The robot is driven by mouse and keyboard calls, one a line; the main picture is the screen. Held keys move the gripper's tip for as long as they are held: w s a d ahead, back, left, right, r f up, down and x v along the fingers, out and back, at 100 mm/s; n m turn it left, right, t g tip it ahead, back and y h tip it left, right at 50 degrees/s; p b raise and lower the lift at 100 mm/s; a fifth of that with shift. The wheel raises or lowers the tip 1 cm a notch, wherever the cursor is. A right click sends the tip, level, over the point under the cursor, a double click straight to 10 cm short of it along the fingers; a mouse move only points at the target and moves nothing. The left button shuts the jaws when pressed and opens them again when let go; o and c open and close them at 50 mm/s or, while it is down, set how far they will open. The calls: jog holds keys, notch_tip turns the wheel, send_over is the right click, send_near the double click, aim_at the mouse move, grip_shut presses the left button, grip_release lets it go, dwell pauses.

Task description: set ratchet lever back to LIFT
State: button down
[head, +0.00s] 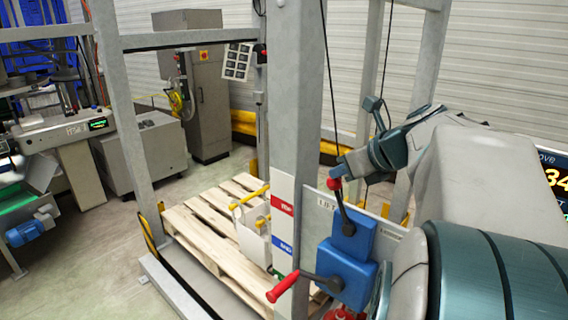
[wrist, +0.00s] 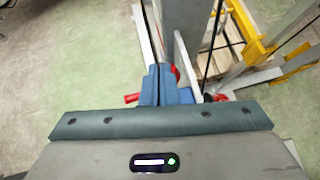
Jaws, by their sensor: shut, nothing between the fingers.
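The blue ratchet unit (head: 350,245) is fixed beside the grey upright post, low and right of centre in the head view. A thin dark lever (head: 342,209) rises from it, tilted slightly left, with a red knob (head: 334,184) on top. A second handle with a red grip (head: 284,289) sticks out to the lower left; it also shows in the wrist view (wrist: 132,98). My gripper (head: 339,170) is shut and empty, its tips just above the red knob. Whether they touch it I cannot tell. No LIFT marking is readable.
The grey steel post (head: 299,120) carries a red label (head: 283,194) and a blue label (head: 283,245). A wooden pallet (head: 196,219) lies inside the frame behind. A dark cable hangs near the post. Open floor (wrist: 70,60) shows left in the wrist view.

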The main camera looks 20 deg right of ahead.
jog(key=s+r+p, duration=0.1)
jog(key=s+r, duration=0.4)
jog(key=r, duration=0.7)
jog(key=shift+d, duration=0.15)
jog(key=s+a+f+n+g+h+b, duration=0.1)
jog(key=a+f+n, duration=0.4)
jog(key=f+n, duration=0.5)
jog(key=s+a+f+n+g+h+b, duration=0.1)
jog(key=s+a+f+n+g, duration=0.2)
jog(key=f+n, duration=0.7)
jog(key=s+a+f+n+g+h+b, duration=0.1)
jog(key=s+a+f+n+g+b, duration=0.1)
jog(key=s+a+f+n, duration=0.4)
jog(key=a+f+n, duration=0.3)
jog(key=f+n, duration=0.1)
jog(key=n, duration=0.2)
jog(key=shift+a+f+n, duration=0.25)
jog(key=shift+f+n, duration=0.05)
jog(key=shift+n, duration=0.1)
